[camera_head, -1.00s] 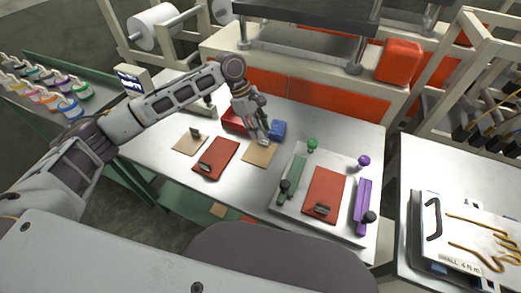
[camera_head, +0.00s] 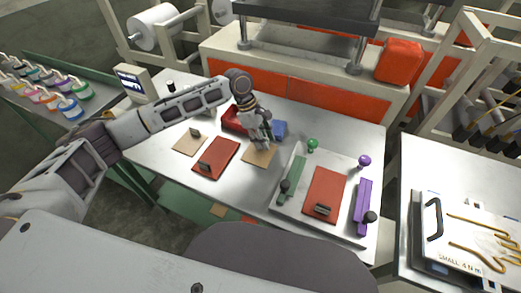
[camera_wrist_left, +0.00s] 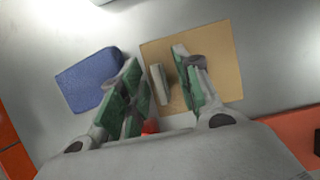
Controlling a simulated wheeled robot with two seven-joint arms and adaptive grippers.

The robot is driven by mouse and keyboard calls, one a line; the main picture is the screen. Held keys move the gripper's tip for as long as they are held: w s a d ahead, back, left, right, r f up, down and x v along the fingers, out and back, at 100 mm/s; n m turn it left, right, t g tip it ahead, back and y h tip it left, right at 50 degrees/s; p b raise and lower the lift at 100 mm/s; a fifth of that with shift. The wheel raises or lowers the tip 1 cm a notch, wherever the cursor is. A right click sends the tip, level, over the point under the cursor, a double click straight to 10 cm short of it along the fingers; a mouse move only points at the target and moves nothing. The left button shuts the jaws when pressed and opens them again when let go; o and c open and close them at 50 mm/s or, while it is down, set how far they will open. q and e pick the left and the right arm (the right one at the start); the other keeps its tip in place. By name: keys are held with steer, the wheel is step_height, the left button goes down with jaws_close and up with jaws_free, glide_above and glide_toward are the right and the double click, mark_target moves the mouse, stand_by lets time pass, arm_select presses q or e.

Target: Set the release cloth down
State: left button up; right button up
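A tan square sheet (camera_head: 259,155), which looks like the release cloth, lies flat on the metal table. It also shows in the left wrist view (camera_wrist_left: 222,40), with a pale upright grip tab (camera_wrist_left: 160,84) on it. My left gripper (camera_head: 265,145) is low over this sheet. In the left wrist view its green-padded fingers (camera_wrist_left: 160,88) stand apart on either side of the tab, with a visible gap at the right finger. A second tan sheet (camera_head: 187,148) with a dark tab lies further left. My right gripper is not in view.
A blue block (camera_head: 280,129) and a red tray (camera_head: 232,121) sit close behind the gripper. A red sheet (camera_head: 213,163) lies left of it. A pale plate (camera_head: 289,203) with a red sheet and green and purple bars stands right. A press (camera_head: 310,45) is behind.

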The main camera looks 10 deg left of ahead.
arm_select(q)
jaws_close()
stand_by(0.3)
steer(key=shift+r+p, duration=0.35)
steer(key=shift+r, duration=4.7)
